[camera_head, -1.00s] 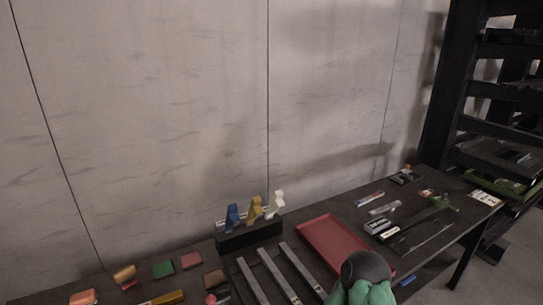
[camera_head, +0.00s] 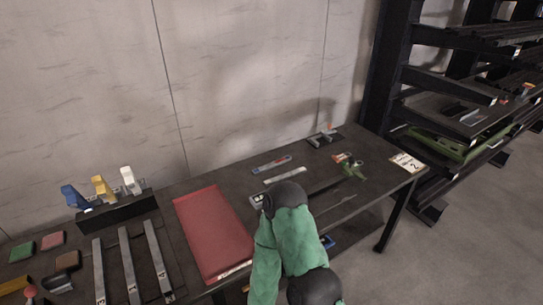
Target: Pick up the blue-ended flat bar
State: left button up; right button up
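A slim flat bar (camera_head: 270,163) with coloured marks, which look blue and red, lies on the dark table behind the red tray's right side. One of my arms, green with black joints, rises from the bottom of the picture and covers part of the table's front right. Neither gripper shows in the head view.
A red tray (camera_head: 214,232) lies on the table. Left of it are several long grey bars and a black holder (camera_head: 117,211) with blue, yellow and white pieces. Small tools (camera_head: 324,135) lie at the far right end. A dark shelf rack (camera_head: 448,83) stands beyond the table.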

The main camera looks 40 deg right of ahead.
aim_at(277, 163)
jog(key=l+u, duration=0.1)
jog(key=l, duration=0.3)
jog(key=l+u, duration=0.15)
jog(key=l, duration=0.3)
jog(key=k+l+u, duration=0.1)
jog(key=l, duration=0.3)
jog(key=k+l+u, duration=0.1)
jog(key=l, duration=0.3)
jog(key=k+l+u, duration=0.1)
jog(key=l, duration=0.3)
jog(key=k+l+u, duration=0.15)
jog(key=l, duration=0.25)
jog(key=l+u, duration=0.1)
jog(key=l, duration=0.3)
jog(key=k, duration=0.05)
